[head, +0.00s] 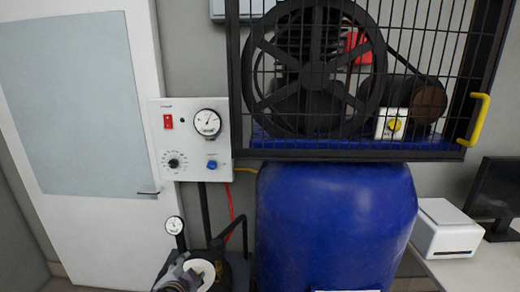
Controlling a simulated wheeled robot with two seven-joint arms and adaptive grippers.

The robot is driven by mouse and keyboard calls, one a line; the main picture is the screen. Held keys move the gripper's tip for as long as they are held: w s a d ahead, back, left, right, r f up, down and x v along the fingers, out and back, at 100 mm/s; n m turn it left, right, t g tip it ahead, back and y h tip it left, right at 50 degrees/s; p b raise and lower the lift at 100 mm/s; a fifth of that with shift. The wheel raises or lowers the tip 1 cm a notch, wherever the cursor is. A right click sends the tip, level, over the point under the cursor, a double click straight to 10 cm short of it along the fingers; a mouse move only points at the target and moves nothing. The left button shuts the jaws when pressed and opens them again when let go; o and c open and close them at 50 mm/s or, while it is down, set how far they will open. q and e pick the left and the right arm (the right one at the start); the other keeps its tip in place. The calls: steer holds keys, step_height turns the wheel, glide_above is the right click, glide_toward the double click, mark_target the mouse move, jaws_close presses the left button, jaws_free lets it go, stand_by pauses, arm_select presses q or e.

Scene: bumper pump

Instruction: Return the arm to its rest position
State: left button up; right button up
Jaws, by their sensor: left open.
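My left gripper (178,274) shows small at the bottom edge of the head view, left of centre, and reads as open. Its fingertips are hard to make out against the dark pump parts (238,268) beside it, and I cannot tell whether it touches them. A pale round piece (202,271) shows next to it. I see nothing held in the gripper. Most of my left arm is below the picture. My right gripper is not in view.
Above the gripper are a small gauge (174,225) and a white control panel (188,140) with switch, dial and knobs. A large blue tank (335,225) stands right, under a black mesh cage (480,60) with yellow handle. A white box (445,230) sits far right.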

arm_select(q)
steer(key=s+a+f+n+g+h, duration=0.1)
steer(key=s+f+n+g, duration=0.3)
steer(key=s+f, duration=0.45)
steer(key=s+a+f+n+g, duration=0.1)
steer(key=s+f+n+g, duration=0.4)
steer(key=s, duration=0.7)
step_height(320, 180, down, 35)
steer(key=s+m, duration=0.2)
steer(key=s, duration=0.1)
steer(key=s+a+f+g, duration=0.1)
steer(key=s+f, duration=0.9)
steer(key=s+a+f+b, duration=0.1)
steer(key=s+a+f, duration=0.1)
steer(key=s+f, duration=0.8)
steer(key=shift+s+a+g, duration=0.3)
steer(key=shift+s+g, duration=0.1)
steer(key=shift+s, duration=0.4)
